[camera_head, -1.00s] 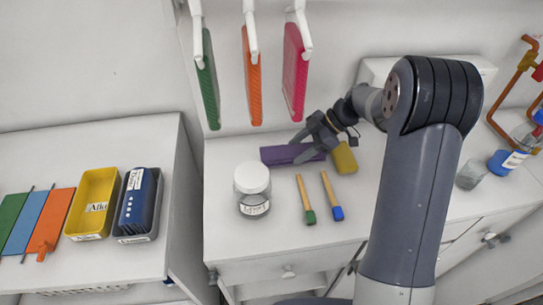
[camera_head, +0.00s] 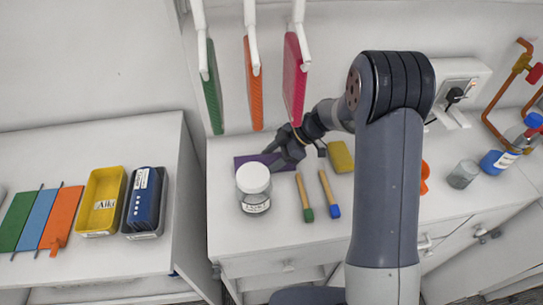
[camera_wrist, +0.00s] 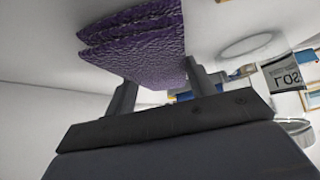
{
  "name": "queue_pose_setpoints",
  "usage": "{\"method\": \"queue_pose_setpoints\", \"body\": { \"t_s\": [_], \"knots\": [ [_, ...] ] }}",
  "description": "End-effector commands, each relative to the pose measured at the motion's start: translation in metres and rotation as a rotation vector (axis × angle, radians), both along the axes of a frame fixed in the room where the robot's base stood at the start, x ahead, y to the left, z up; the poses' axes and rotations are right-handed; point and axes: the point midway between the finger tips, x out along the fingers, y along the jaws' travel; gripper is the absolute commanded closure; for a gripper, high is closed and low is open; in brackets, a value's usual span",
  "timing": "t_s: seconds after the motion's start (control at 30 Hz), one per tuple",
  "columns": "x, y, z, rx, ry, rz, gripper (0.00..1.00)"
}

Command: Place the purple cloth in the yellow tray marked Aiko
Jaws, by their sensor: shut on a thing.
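The folded purple cloth (camera_head: 246,160) is at the back of the white counter, partly hidden behind a white-lidded jar and my gripper. My gripper (camera_head: 272,152) is shut on its right part. In the wrist view the textured purple cloth (camera_wrist: 140,45) lies between the two fingers of my gripper (camera_wrist: 160,92). I cannot tell whether the cloth touches the counter. The yellow tray (camera_head: 102,200) marked "Aiko" stands on the left cabinet and looks empty.
The jar (camera_head: 254,188) stands just in front of the cloth. Two brushes (camera_head: 304,197) and a yellow sponge (camera_head: 340,157) lie on the counter. Coloured boards (camera_head: 255,90) hang above. A gap separates the cabinets.

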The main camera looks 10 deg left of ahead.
Motion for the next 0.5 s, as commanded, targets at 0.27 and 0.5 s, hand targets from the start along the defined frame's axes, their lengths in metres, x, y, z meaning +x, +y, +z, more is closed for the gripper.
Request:
{"method": "queue_pose_setpoints", "body": {
  "t_s": [0.27, 0.5],
  "knots": [
    [0.0001, -0.0001, -0.0017, 0.000, 0.000, 0.000, 0.44],
    [0.0000, -0.0001, -0.0016, 0.000, 0.000, 0.000, 0.26]
  ]
}}
